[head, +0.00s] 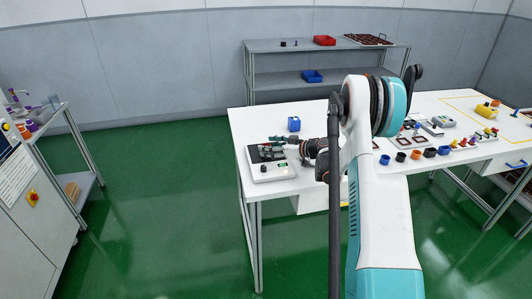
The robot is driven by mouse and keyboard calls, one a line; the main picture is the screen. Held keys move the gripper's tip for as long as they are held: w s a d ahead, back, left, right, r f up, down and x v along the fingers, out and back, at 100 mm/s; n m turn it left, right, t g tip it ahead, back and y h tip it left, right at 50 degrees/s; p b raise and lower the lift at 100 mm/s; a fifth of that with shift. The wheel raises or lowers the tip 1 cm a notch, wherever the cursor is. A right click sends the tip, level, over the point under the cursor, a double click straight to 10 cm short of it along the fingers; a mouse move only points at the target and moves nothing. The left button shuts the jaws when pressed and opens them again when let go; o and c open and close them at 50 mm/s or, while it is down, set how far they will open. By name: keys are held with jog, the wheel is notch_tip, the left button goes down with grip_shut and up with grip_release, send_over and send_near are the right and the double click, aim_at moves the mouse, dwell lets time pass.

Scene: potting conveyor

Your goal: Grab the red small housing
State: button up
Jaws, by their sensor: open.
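My gripper (283,144) is at the left end of the white table, above and beside a small white device (268,167) with a dark top. It is open, and I see nothing clearly held in it. Its fingers are small and dark here. Small cylindrical parts stand in a row on the table right of my arm: blue (384,159), black (400,157) and orange (415,155) ones among them. Small red-yellow parts (462,143) stand farther right. I cannot tell which of these is the red small housing; my arm hides part of the table.
A blue box (294,124) stands on the white table (250,123) behind my gripper. A side cart (57,125) stands left. Green floor between is clear.

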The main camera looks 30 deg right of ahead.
jog(key=shift+w+a+f, duration=0.1)
jog(key=shift+w+a, duration=0.05)
jog(key=shift+w, duration=0.1)
jog(key=c, duration=0.9)
jog(key=shift+o, duration=0.2)
